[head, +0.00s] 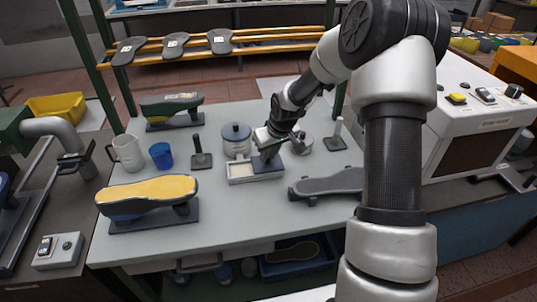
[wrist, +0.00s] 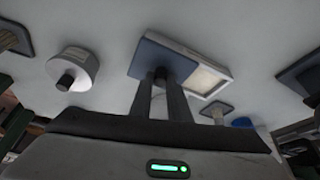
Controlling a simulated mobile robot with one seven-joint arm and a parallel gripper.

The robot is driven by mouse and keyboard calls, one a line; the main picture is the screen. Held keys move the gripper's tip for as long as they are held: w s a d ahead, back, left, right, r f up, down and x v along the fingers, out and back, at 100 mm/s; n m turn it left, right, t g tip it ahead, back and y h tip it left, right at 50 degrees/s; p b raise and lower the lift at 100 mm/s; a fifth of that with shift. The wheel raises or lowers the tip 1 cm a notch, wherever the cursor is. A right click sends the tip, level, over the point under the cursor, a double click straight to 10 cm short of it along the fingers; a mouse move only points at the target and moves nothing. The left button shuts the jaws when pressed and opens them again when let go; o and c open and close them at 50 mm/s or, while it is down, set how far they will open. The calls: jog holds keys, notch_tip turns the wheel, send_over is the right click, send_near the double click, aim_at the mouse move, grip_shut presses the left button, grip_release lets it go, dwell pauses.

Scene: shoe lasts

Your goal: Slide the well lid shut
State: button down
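The well is a shallow light tray (head: 241,173) on the bench in the head view. Its white inside is uncovered on the left half. The blue-grey lid (head: 267,169) lies over the right part. My gripper (head: 267,154) is down at the lid. In the wrist view the lid (wrist: 148,56) lies beyond my gripper (wrist: 160,73) and the open tray (wrist: 229,77) is to its right. The two fingers stand close together with a narrow gap. A small dark piece shows between their tips at the lid, and it looks gripped. The tips partly hide it.
A lidded grey jar (head: 236,140) stands just behind the well. A dark-based stamp (head: 200,153), blue cup (head: 161,155) and white mug (head: 127,153) stand left. A yellow-topped shoe last (head: 148,193) is front left, a grey one (head: 330,184) right. Bench in front of the well is clear.

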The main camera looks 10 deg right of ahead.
jog(key=a+b, duration=0.3)
jog(key=a, duration=0.5)
jog(key=shift+a, duration=0.45)
jog(key=c, duration=1.7)
grip_release()
jog(key=shift+a, duration=0.15)
jog(key=shift+o, duration=0.2)
jog(key=shift+r, duration=0.15)
jog(key=p+v, duration=0.1)
jog(key=v, duration=1.6)
jog(key=shift+s, duration=0.15)
